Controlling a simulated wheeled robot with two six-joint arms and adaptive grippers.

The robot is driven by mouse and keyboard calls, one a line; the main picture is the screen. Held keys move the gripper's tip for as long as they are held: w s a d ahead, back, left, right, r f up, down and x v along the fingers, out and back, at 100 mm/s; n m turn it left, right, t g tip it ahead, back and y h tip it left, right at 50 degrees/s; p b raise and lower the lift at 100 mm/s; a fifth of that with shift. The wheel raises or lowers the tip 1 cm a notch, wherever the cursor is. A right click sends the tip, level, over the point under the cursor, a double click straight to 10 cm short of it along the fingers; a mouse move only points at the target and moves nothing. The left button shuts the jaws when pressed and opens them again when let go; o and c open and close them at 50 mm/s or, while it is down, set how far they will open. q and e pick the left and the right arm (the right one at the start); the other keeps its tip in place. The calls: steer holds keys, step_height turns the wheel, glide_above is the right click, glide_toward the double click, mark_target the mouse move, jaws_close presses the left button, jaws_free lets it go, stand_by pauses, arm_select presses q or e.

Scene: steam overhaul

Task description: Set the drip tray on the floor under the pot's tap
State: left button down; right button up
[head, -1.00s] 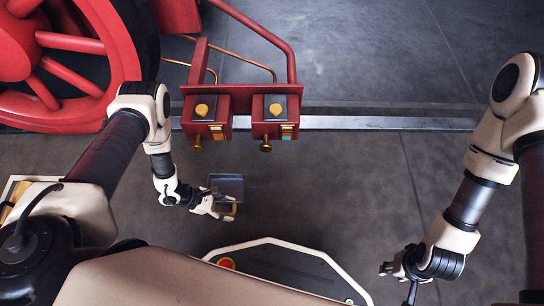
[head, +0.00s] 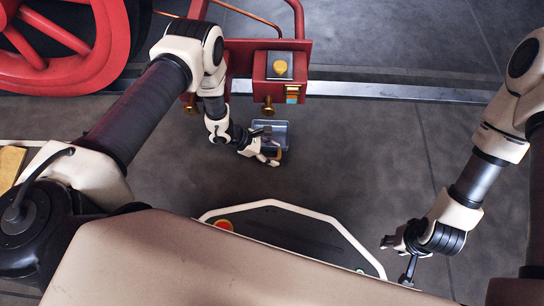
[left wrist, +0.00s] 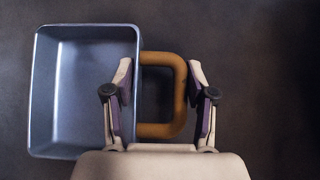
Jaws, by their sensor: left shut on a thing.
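The drip tray (head: 282,124) is a shallow blue-grey rectangular pan with a brown-orange loop handle (left wrist: 160,131). My left gripper (head: 270,156) is shut on the handle, with a finger on each side of the loop in the left wrist view (left wrist: 163,95). The tray (left wrist: 85,88) looks empty. In the head view it lies just below the brass tap (head: 268,107) of the right-hand red pot (head: 280,74). I cannot tell whether it touches the floor. The other pot is mostly hidden behind my left arm; its tap (head: 190,106) shows. My right gripper (head: 398,245) hangs at the right, away from the tray.
A red beam (head: 240,50) carries the pots above a grey rail (head: 400,92). A big red wheel (head: 65,50) stands at upper left. Dark floor (head: 350,160) is clear to the right of the tray. A yellow block (head: 10,165) is at the left edge.

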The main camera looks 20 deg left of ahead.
arm_select(q)
steer(key=shift+f, duration=0.5)
steer(key=shift+c, duration=1.8)
jaws_free()
arm_select(e)
steer(key=shift+f, duration=0.45)
